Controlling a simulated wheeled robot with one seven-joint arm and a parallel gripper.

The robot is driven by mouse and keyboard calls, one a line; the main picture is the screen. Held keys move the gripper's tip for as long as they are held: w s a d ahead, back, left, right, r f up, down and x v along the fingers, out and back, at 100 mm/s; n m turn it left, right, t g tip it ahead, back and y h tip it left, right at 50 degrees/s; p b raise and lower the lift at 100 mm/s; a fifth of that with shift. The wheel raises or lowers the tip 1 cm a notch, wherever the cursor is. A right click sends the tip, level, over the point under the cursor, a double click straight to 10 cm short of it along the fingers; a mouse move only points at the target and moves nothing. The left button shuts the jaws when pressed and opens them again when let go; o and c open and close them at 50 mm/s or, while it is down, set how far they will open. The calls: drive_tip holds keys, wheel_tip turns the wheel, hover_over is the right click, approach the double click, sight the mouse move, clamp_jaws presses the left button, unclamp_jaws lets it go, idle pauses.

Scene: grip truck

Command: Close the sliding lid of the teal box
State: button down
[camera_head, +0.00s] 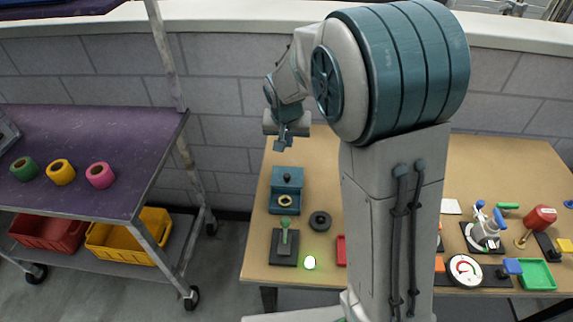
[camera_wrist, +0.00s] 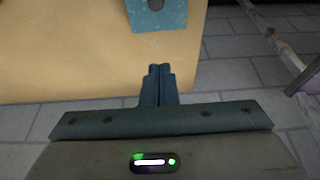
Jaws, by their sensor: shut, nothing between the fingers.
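The teal box (camera_head: 273,200) stands near the left edge of the wooden table. Its sliding lid (camera_head: 278,180) with a dark knob (camera_head: 287,178) covers the far part.
A dark ring (camera_head: 320,221) and a green-handled lever on a base (camera_head: 284,247) stand near the box, beside a glowing green light (camera_head: 310,262). Several other items lie to the right, partly behind my arm. A purple-topped cart (camera_head: 85,150) stands left across a floor gap.

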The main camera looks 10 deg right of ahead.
drive_tip(key=p, duration=0.1)
approach(288, 171)
drive_tip(key=w+f, duration=0.2)
drive_tip(key=w+d+f, duration=0.1)
drive_tip(key=w+f, duration=0.1)
drive_tip(key=shift+w+f, duration=0.3)
drive_tip(key=shift+w, duration=0.1)
drive_tip(key=s, duration=0.1)
drive_tip(key=s+p, duration=0.1)
drive_tip(key=s, duration=0.1)
drive_tip(key=shift+a+r, duration=0.1)
drive_tip(key=shift+a, duration=0.25)
drive_tip(key=shift+s, duration=0.4)
